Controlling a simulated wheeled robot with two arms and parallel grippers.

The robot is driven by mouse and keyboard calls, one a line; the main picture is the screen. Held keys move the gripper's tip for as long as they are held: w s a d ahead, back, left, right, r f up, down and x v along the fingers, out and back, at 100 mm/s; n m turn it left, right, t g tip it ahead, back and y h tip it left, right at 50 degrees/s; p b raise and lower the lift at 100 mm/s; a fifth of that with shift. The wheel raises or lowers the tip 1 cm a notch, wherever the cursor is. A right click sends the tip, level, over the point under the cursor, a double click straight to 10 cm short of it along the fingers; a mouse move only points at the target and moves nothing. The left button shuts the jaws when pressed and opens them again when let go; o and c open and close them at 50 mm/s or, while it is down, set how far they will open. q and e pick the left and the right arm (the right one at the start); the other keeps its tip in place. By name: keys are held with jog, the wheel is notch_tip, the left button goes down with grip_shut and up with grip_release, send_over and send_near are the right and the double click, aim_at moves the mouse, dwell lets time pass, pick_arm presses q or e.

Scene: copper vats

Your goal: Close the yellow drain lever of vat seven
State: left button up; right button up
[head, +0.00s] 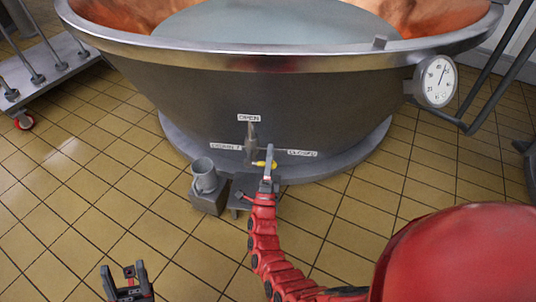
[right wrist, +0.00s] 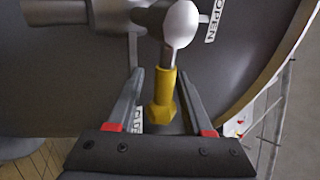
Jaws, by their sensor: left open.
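The vat (head: 300,95) is a large steel vessel with a copper inside. Its drain valve (head: 252,140) is on the lower front. The yellow lever (head: 261,164) points right, towards the label that appears to read CLOSED (head: 302,153); the OPEN label (head: 249,118) is above the valve. In the right wrist view, the yellow lever (right wrist: 164,95) lies between the fingers of my right gripper (right wrist: 160,85), with a gap on each side. My right gripper (head: 269,162) is open around the lever. My left gripper (head: 127,276) is open and empty, low over the floor.
A grey box with a metal cup (head: 205,178) stands left of my right gripper, in front of the vat. A dial gauge (head: 437,80) sticks out at the vat's right. A wheeled cart (head: 45,65) is at the far left. The tiled floor at front left is clear.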

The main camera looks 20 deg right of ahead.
jog(key=shift+a, duration=0.25)
jog(key=p+v, duration=0.1)
jog(key=v, duration=1.1)
jog(key=shift+p, duration=0.4)
jog(key=shift+d, duration=0.15)
